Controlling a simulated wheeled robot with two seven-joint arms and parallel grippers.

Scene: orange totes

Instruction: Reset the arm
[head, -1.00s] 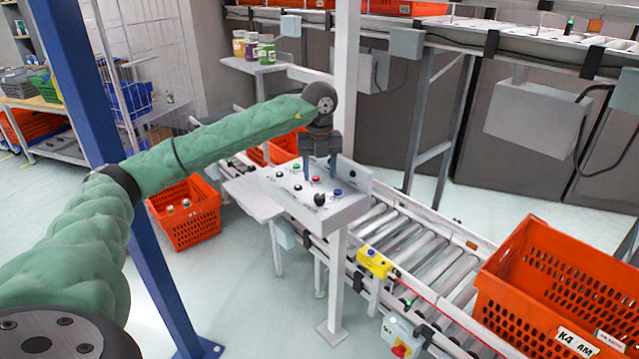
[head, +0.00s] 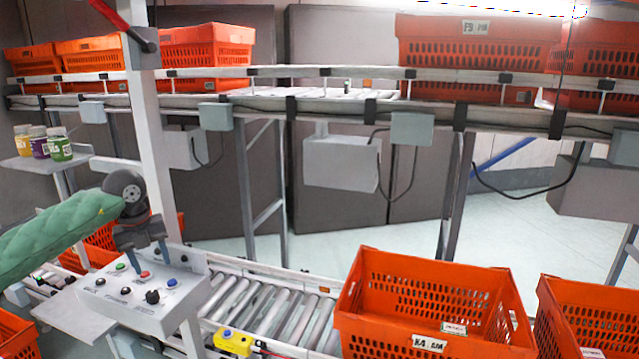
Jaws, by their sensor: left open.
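My left arm, in a green sleeve, comes in from the left edge of the head view. Its gripper (head: 148,258) points down over the control panel (head: 140,312), with its two dark fingers apart and nothing between them. The panel is a light grey box with green, red, blue and black buttons. The red button (head: 145,274) lies close to the fingertips. Whether a finger touches the panel, I cannot tell. My right gripper is not in view.
A roller conveyor (head: 270,308) runs right from the panel to an orange tote (head: 430,300); another tote (head: 590,315) stands beyond. A yellow button box (head: 235,341) sits on the near rail. Jars (head: 60,145) stand on a shelf at left. A white post rises behind the panel.

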